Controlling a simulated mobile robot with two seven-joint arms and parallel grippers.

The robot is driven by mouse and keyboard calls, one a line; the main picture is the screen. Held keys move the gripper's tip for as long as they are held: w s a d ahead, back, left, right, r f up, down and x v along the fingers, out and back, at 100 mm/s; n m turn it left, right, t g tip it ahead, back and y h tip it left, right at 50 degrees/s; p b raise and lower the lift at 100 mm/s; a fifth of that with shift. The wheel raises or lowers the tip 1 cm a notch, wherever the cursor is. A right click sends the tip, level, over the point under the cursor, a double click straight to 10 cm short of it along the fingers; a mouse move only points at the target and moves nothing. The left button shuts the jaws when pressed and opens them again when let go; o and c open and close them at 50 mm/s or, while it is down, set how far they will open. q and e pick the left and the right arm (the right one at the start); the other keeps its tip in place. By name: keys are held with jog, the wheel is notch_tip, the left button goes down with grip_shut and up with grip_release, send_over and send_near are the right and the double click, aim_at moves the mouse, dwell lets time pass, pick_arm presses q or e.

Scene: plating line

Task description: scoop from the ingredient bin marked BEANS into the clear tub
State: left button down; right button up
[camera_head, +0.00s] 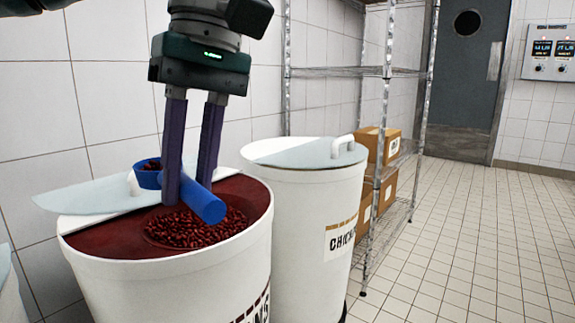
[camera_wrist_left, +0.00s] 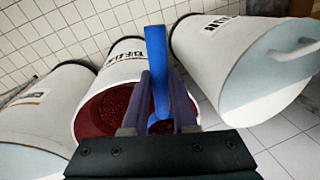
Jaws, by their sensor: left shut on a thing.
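The open white bin (camera_head: 170,290) is at the lower left of the head view, with the label end "NS" showing. Dark red beans (camera_head: 195,226) lie inside, with a hollow in their surface. My left gripper (camera_head: 188,190) is over the bin's mouth, shut on the handle of a blue scoop (camera_head: 207,205). The scoop's cup (camera_head: 149,178) holds red beans, at about rim height near the pale half lid (camera_head: 90,197). The left wrist view also shows the scoop (camera_wrist_left: 158,70) between the fingers and the bin (camera_wrist_left: 125,55) beyond. The clear tub and my right gripper are not in view.
A lidded bin labelled "CHICK..." (camera_head: 300,210) stands close on the right. Another white bin edge (camera_head: 8,290) is at the far left. A wire shelf (camera_head: 350,72) with cardboard boxes (camera_head: 388,148) stands behind. Tiled floor (camera_head: 470,240) is clear to the right.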

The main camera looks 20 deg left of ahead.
pick_arm(q)
jog(key=s+d+m, duration=0.1)
jog(key=m, duration=0.3)
jog(key=s+d+r+m+t, duration=0.1)
jog(key=s+m, duration=0.1)
jog(key=m, duration=0.2)
jog(key=s+d+r+m+t+y, duration=0.1)
jog(key=d+m, duration=0.1)
jog(key=m, duration=0.2)
jog(key=shift+s, duration=0.4)
